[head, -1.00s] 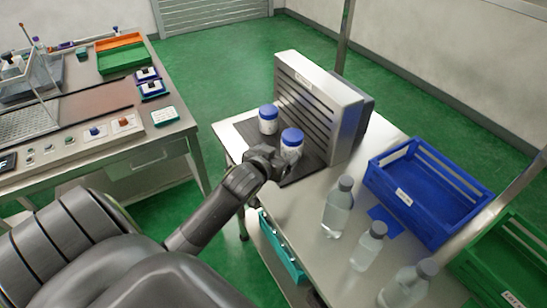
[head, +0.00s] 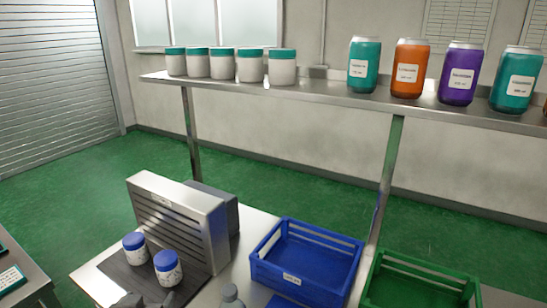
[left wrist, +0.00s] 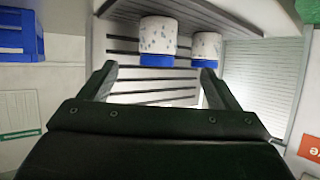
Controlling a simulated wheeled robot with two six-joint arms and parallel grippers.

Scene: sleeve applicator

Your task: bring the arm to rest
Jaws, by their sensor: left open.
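My left gripper (head: 150,300) shows only in part at the bottom edge of the head view, just in front of two white jars with blue lids. The left jar (head: 134,249) and the right jar (head: 168,268) stand upright on a dark mat (head: 119,273). In the left wrist view, which is upside down, my left gripper (left wrist: 158,70) is open with nothing between its fingers. The jars (left wrist: 158,40) show beyond the fingertips, one partly behind the right finger. My right gripper is not in view.
A slatted grey machine (head: 181,220) stands behind the jars. A blue crate (head: 305,258) and a green crate (head: 418,282) are to the right. A clear bottle (head: 231,297) is at the bottom edge. A shelf (head: 330,87) above carries jars and coloured cans.

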